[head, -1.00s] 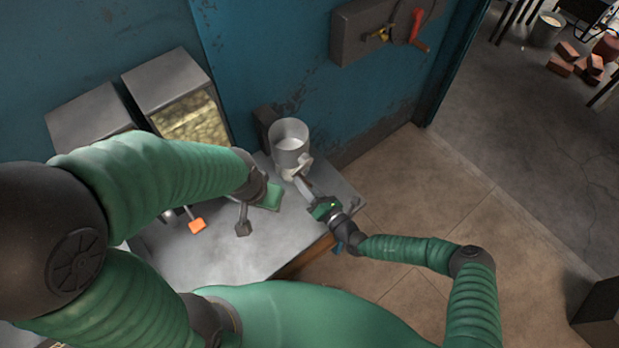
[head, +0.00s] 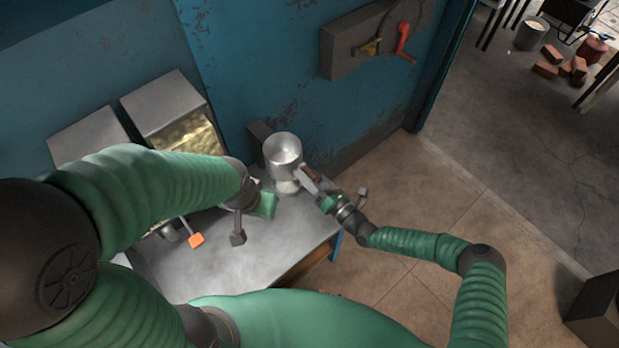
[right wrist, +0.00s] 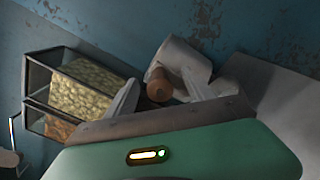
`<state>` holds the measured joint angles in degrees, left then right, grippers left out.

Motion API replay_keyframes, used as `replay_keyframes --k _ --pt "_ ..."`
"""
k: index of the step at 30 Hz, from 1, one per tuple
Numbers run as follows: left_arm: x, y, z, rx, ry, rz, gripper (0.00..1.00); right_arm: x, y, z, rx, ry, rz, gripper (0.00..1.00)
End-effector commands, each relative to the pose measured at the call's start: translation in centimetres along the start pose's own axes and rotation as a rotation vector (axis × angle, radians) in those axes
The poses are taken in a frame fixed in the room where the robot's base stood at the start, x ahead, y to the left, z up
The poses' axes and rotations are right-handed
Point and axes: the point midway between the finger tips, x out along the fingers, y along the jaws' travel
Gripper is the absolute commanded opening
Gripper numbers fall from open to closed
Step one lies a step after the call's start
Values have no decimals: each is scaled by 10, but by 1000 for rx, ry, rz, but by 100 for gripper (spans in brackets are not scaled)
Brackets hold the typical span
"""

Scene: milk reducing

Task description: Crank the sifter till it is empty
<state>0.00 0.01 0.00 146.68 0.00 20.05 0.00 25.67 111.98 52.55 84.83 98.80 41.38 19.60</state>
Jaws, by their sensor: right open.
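The sifter (head: 283,152) is a round metal cup standing at the far right part of the metal counter. Its inside looks bare grey in the head view. It also shows in the right wrist view (right wrist: 184,57), with its brown crank knob (right wrist: 158,85) pointing toward the camera. My right gripper (head: 305,180) is open beside the sifter's right side, its two fingers on either side of the knob. I cannot tell whether they touch it.
The metal counter (head: 225,265) is mostly clear in front. Two glass-fronted bins (head: 165,105) stand at the back left, with an orange-tipped lever (head: 196,240) below. A wall box (head: 350,45) with a red handle hangs behind. Tiled floor lies to the right.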

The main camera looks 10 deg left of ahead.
Motion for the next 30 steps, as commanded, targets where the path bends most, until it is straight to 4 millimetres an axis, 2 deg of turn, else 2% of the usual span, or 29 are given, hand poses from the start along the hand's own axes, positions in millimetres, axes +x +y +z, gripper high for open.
replay_keyframes --k 8,18,30 --pt "-5 0 -1 0 0 0 36 -6 1 2 1 -1 -1 62" --pt "-27 0 -6 0 0 0 36 -56 2 3 2 -1 -2 62" --pt "-42 0 -10 0 0 0 36 -112 0 2 1 0 -2 62"
